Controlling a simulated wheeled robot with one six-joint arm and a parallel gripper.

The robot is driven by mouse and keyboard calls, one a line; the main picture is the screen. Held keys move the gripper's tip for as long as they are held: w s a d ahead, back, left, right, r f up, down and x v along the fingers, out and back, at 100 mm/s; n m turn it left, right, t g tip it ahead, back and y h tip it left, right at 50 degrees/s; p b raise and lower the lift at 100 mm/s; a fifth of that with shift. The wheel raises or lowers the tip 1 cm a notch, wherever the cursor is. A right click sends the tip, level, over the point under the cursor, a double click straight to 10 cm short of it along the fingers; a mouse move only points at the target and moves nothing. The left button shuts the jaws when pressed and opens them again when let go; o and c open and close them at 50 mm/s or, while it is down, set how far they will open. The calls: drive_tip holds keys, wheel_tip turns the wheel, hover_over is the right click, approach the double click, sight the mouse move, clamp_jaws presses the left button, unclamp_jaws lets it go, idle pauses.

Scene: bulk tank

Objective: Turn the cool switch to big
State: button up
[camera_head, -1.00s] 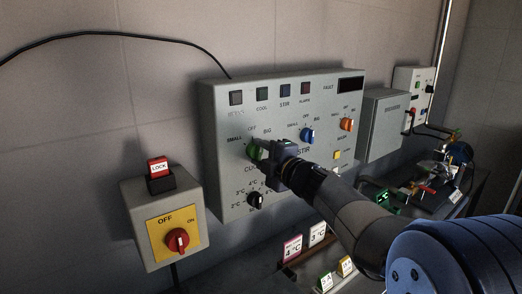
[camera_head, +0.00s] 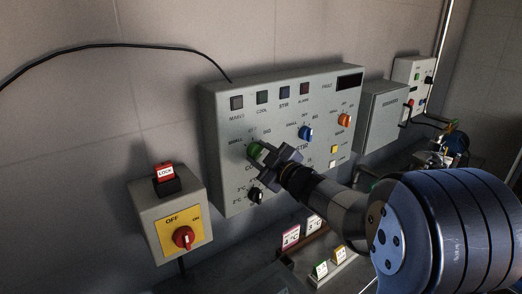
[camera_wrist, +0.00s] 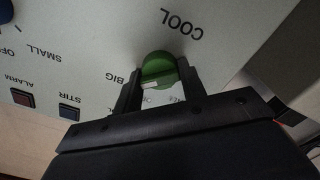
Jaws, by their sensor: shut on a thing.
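The green cool switch (camera_head: 256,150) sits on the grey control panel (camera_head: 222,122), under its OFF, SMALL and BIG labels. In the wrist view the green knob (camera_wrist: 160,68) is between the two fingers of my gripper (camera_wrist: 160,90). My gripper is shut on it, with a finger on each side. A white mark shows on the knob's lower left, on the side of the BIG label (camera_wrist: 122,79). I cannot tell exactly which label it points to. In the head view the gripper partly hides the knob and the COOL lettering.
A black temperature dial (camera_head: 255,195) is just below. The blue stir switch (camera_head: 305,133) and an orange switch (camera_head: 344,121) are to the right. A box with a red OFF/ON switch (camera_head: 183,238) stands at the lower left. Number cards (camera_head: 291,237) stand below the panel.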

idle(0.6)
drive_tip(key=o, duration=1)
drive_tip(key=shift+c, duration=0.2)
drive_tip(key=b+v, duration=0.1)
drive_tip(key=v, duration=0.9)
drive_tip(key=shift+s+d, duration=0.25)
drive_tip(key=shift+s, duration=0.1)
